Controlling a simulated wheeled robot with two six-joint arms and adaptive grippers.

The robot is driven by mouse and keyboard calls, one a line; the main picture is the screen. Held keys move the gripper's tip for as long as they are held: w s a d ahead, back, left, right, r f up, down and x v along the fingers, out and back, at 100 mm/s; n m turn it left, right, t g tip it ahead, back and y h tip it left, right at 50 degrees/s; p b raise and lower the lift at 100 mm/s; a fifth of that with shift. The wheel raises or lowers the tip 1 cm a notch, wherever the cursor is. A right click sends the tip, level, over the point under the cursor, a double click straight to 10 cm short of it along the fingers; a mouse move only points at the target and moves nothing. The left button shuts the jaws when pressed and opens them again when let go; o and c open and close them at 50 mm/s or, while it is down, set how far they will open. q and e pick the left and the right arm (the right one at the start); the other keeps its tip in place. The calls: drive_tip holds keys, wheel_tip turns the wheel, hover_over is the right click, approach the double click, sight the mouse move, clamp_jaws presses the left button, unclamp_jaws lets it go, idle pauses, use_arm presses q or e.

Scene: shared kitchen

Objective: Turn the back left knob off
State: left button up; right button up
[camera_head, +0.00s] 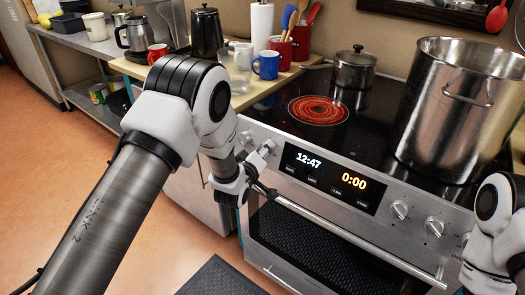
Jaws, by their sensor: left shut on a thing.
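The stove's control panel has two knobs at its left end: an outer left knob (245,137) and an inner left knob (268,146). My left gripper (262,158) is at this end of the panel, shut on a knob, which seems to be the inner one. The fingertips are small and partly hidden, so the exact contact and the knob's angle are unclear. The back left burner (318,110) glows red with nothing on it. Only part of my right arm shows at the lower right; its gripper is out of view.
A large steel pot (455,110) stands on the right of the cooktop, and a lidded saucepan (354,68) at the back. Mugs, including a blue mug (267,65), stand on the wooden counter to the left. The oven handle (350,238) runs below the panel.

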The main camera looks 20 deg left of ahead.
use_arm(q)
drive_tip(key=o, duration=1.1)
drive_tip(key=s, duration=0.4)
drive_tip(key=s+r, duration=0.1)
drive_tip(key=s, duration=0.3)
drive_tip(key=s+r, duration=0.1)
drive_tip(key=s, duration=0.3)
drive_tip(key=shift+a, duration=0.35)
drive_tip(key=shift+f, duration=0.1)
drive_tip(key=s+a+f+g+y+p, duration=0.1)
drive_tip(key=s+a+f+g+p, duration=0.1)
drive_tip(key=s+f+g, duration=0.4)
drive_tip(key=s+a+f+g+p, duration=0.1)
drive_tip(key=s+a+f, duration=0.1)
drive_tip(key=s+f, duration=0.7)
drive_tip(key=s+f+m+g, duration=0.2)
drive_tip(key=s+m+g, duration=0.1)
drive_tip(key=s, duration=0.3)
drive_tip(key=s+f+m+g, duration=0.2)
drive_tip(key=s+f+g, duration=0.1)
drive_tip(key=s, duration=0.3)
drive_tip(key=s+f+m+g+p, duration=0.1)
drive_tip(key=s+f+m+g, duration=0.2)
drive_tip(key=s, duration=0.3)
drive_tip(key=shift+s+f+m, duration=0.1)
drive_tip(key=shift+m, duration=0.2)
